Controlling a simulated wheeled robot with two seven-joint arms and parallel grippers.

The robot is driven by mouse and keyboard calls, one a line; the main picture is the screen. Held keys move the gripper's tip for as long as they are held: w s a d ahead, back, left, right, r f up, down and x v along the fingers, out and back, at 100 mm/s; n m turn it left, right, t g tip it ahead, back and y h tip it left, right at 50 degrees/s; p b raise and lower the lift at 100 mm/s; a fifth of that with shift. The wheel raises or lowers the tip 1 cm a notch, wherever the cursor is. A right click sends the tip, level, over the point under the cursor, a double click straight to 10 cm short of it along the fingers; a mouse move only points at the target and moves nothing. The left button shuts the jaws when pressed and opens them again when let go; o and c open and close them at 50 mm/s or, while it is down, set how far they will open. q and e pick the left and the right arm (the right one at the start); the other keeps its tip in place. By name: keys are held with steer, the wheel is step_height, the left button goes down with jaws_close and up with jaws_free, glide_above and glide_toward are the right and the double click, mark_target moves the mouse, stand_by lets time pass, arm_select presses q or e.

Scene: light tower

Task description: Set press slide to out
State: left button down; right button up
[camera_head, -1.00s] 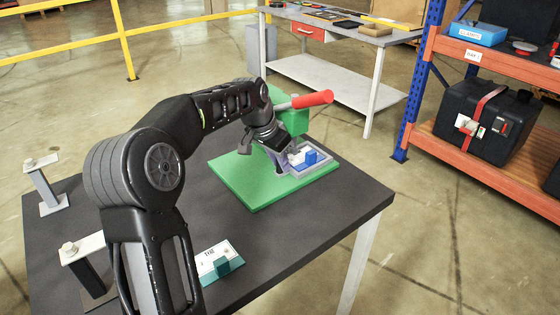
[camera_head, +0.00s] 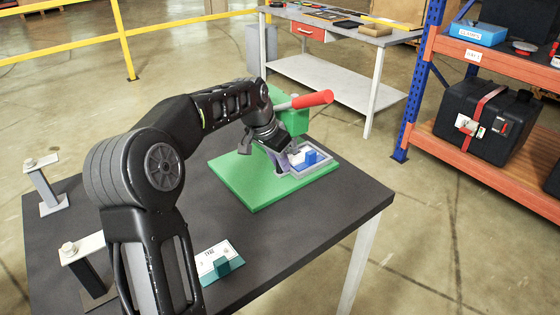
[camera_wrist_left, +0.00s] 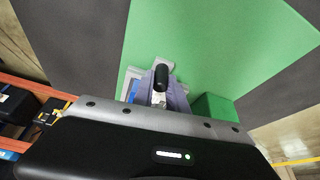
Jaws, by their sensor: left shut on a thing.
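The press has a green base plate (camera_head: 245,181), a green body (camera_head: 294,121) and a red-tipped lever (camera_head: 313,99). Its slide, a grey tray with a blue block (camera_head: 306,160), sits on the plate's right part. My left gripper (camera_head: 286,161) is low at the slide's near left end and partly covers it. In the left wrist view, a black knob (camera_wrist_left: 161,77) stands at the fingertips, and my left gripper (camera_wrist_left: 160,98) is shut on it. How far the slide is out is hard to tell. My right gripper is not in view.
The press stands on a dark table (camera_head: 290,228). A teal holder with a white card (camera_head: 215,258) is near the front. Two grey posts (camera_head: 47,187) stand at the left. An orange shelf (camera_head: 480,150) and a grey workbench (camera_head: 345,35) are beyond.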

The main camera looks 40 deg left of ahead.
arm_select(q)
steer(key=shift+s, duration=0.1)
stand_by(0.3)
steer(key=s+a+b, duration=0.1)
steer(key=s, duration=0.3)
steer(key=s+a+b, duration=0.2)
steer(key=s, duration=0.3)
steer(key=s+a+b, duration=0.1)
steer(key=s+b, duration=0.1)
steer(key=s, duration=0.3)
steer(key=shift+a, duration=0.2)
steer(key=c, duration=1.5)
jaws_free()
steer(key=shift+s, duration=0.15)
steer(key=shift+o, duration=0.9)
